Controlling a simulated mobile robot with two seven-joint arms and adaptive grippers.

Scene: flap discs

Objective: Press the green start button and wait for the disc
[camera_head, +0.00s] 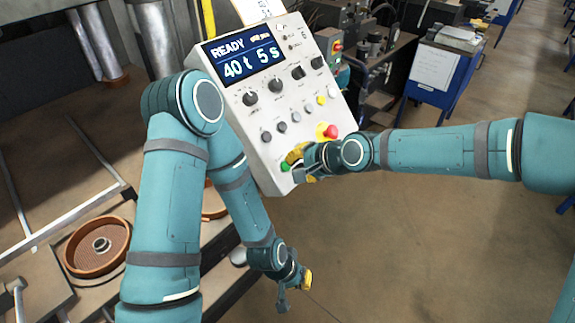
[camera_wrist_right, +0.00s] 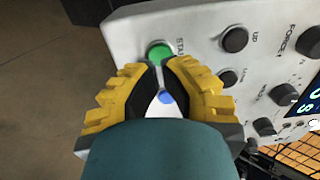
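The white control panel (camera_head: 262,105) stands tilted in the middle of the head view; its display (camera_head: 243,55) reads "READY" and "40 t 5 s". The green start button (camera_wrist_right: 159,53) sits just beyond my right fingertips in the right wrist view. It also shows at the panel's lower left in the head view (camera_head: 285,167). My right gripper (camera_wrist_right: 160,66) has its yellow fingers drawn together at the tips, with nothing held; contact with the button cannot be told. My left gripper (camera_head: 294,286) hangs low, away from the panel, its finger opening unclear. No finished disc is identifiable.
A red emergency knob (camera_head: 330,131) on a yellow base is close to my right gripper. A brown round mould (camera_head: 97,248) with a metal hub lies on the press bench at left. A blue cabinet (camera_head: 436,68) stands behind; the floor at lower right is clear.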

